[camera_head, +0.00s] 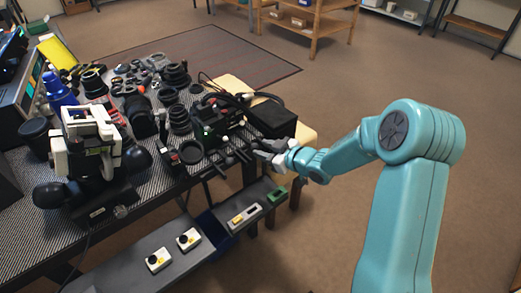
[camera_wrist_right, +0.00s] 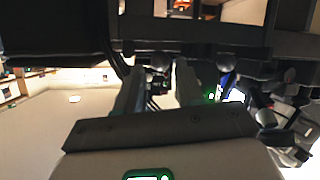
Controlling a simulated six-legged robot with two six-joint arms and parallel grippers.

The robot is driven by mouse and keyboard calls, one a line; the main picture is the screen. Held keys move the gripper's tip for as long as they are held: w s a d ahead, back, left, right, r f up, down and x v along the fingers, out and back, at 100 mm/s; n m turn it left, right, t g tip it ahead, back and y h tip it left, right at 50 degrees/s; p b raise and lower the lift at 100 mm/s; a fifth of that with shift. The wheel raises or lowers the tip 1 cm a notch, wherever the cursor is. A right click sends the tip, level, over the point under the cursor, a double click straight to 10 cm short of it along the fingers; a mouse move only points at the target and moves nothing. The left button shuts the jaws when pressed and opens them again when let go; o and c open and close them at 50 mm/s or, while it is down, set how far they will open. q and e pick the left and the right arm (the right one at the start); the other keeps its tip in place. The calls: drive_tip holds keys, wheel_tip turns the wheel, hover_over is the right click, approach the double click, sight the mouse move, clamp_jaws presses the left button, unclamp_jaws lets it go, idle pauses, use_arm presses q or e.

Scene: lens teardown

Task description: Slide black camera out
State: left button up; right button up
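A dark, bulky body that looks like the black camera (camera_head: 208,130) sits among black parts near the right end of the table. I cannot make out its full outline. My right gripper (camera_head: 262,152) reaches in from the right on its teal arm, at the table's right edge, to the right of that body. In the right wrist view its two fingers (camera_wrist_right: 158,92) stand apart with a gap between them. Dark parts show beyond the fingertips, and I cannot tell whether they touch. My left gripper is not in view.
A black box (camera_head: 272,118) stands just behind my right gripper. Lenses and rings crowd the patterned table (camera_head: 35,225). A white-and-black device (camera_head: 85,140) stands at left. A lower grey shelf (camera_head: 130,262) carries small white modules. The floor at right is clear.

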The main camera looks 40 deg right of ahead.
drive_tip(key=shift+x, duration=1.05)
drive_tip(key=shift+c, duration=0.3)
clamp_jaws()
